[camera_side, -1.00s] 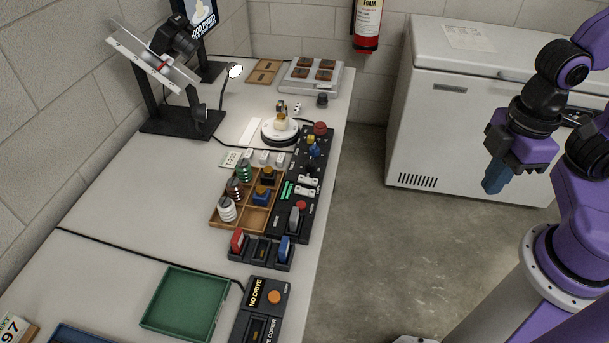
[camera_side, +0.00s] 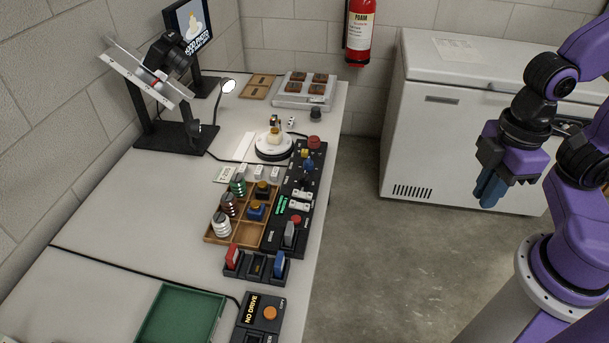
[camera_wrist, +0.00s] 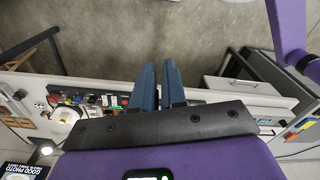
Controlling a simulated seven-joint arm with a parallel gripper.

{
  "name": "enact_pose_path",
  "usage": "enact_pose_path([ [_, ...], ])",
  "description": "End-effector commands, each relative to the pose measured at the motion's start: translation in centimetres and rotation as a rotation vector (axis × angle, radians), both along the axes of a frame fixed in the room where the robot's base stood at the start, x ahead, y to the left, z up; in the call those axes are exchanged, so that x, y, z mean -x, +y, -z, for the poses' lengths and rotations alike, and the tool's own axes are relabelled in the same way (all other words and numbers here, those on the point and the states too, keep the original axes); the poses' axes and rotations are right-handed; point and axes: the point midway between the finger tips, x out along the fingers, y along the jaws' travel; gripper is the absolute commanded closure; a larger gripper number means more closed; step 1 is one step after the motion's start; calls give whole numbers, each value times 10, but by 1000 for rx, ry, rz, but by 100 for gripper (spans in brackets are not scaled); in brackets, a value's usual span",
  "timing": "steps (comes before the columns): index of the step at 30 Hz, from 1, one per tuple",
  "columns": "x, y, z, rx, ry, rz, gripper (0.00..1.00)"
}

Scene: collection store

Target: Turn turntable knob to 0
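The turntable (camera_side: 273,152) is a low white disc on a dark base, with a small yellowish object on it, at the far part of the bench. Just nearer is a black control panel (camera_side: 277,236) with red, yellow, blue and grey controls. A blue knob (camera_side: 308,165) sits near its far end; I cannot tell whether it is the turntable knob, and no scale or 0 mark is readable. My gripper (camera_side: 487,195) hangs empty over the floor, well right of the bench. In the wrist view its two blue fingers (camera_wrist: 160,66) have a narrow gap between them.
A wooden compartment tray (camera_side: 223,238) with spools and a switch box (camera_side: 257,267) lie beside the panel. A camera stand (camera_side: 168,134) and lamp (camera_side: 228,86) are behind. A white chest freezer (camera_side: 455,140) stands behind my gripper. The floor between is clear.

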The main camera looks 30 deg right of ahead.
Motion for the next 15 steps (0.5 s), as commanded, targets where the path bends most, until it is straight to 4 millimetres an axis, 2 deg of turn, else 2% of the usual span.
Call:
enact_pose_path([
  [1,-1,1,0,0,0,6,71],
  [3,-7,5,-1,1,1,31,48],
  [4,-10,8,-2,2,1,48,41],
  [8,-39,28,-6,4,5,182,41],
  [15,-117,71,-10,6,12,523,41],
])
